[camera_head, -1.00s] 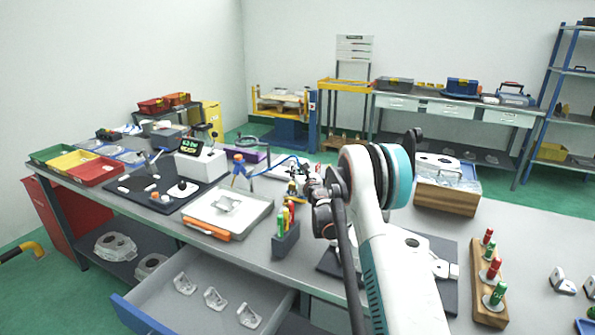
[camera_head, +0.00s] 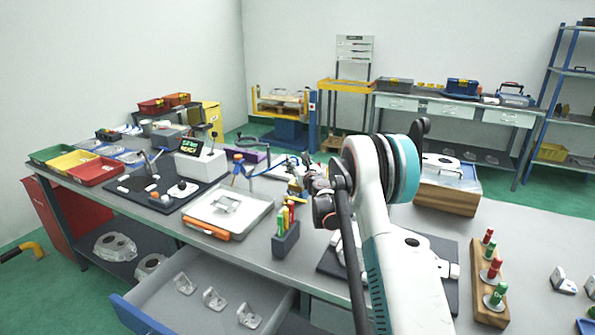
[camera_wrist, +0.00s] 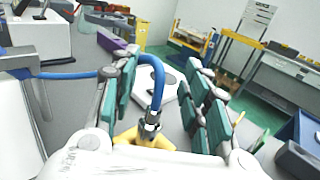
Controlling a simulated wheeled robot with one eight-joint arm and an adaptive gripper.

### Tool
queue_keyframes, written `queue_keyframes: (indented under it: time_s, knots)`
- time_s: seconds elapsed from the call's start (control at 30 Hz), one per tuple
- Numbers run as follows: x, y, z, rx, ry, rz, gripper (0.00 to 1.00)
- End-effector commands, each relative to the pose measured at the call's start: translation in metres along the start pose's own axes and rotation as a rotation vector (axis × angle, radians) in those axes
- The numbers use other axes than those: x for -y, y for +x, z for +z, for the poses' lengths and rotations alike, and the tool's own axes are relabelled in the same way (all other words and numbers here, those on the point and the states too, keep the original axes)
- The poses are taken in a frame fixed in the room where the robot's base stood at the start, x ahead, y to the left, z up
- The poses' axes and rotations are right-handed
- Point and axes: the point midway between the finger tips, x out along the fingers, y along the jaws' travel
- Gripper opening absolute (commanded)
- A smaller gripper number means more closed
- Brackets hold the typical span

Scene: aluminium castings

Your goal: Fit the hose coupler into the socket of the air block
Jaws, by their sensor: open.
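The hose coupler (camera_wrist: 151,124) is a metal fitting on the end of a blue hose (camera_wrist: 72,75). In the wrist view it stands roughly upright between my fingers, at a yellow piece (camera_wrist: 128,137); I cannot tell whether it rests in that piece. The hose arches up from it and runs left behind a finger. My gripper (camera_wrist: 165,95) is open, with green pads on both sides of the hose and gaps beside it. In the head view my gripper (camera_head: 308,176) is small and partly hidden by my arm. I cannot clearly make out the air block or its socket.
A pen holder (camera_head: 285,240) stands just in front of my gripper. A white tray (camera_head: 205,221) with a casting lies to its left. A wooden rack (camera_head: 489,290) with red and green plugs is at right. An open drawer (camera_head: 180,312) sticks out below.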

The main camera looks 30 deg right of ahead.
Motion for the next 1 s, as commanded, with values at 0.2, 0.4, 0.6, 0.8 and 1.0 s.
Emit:
queue_keyframes:
  time_s: [0.2, 0.4, 0.6, 0.8, 1.0]
  knots:
    - [0.0, 0.0, 0.04, 0.0, 0.0, 0.0, 0.42]
    - [0.0, 0.0, 0.059, 0.0, 0.0, 0.0, 0.42]
    - [0.0, 0.0, 0.063, 0.0, 0.0, 0.0, 0.42]
    - [0.0, 0.0, 0.062, 0.0, 0.0, 0.0, 0.42]
    - [-0.001, -0.001, 0.064, -0.001, -0.005, 0.002, 0.42]
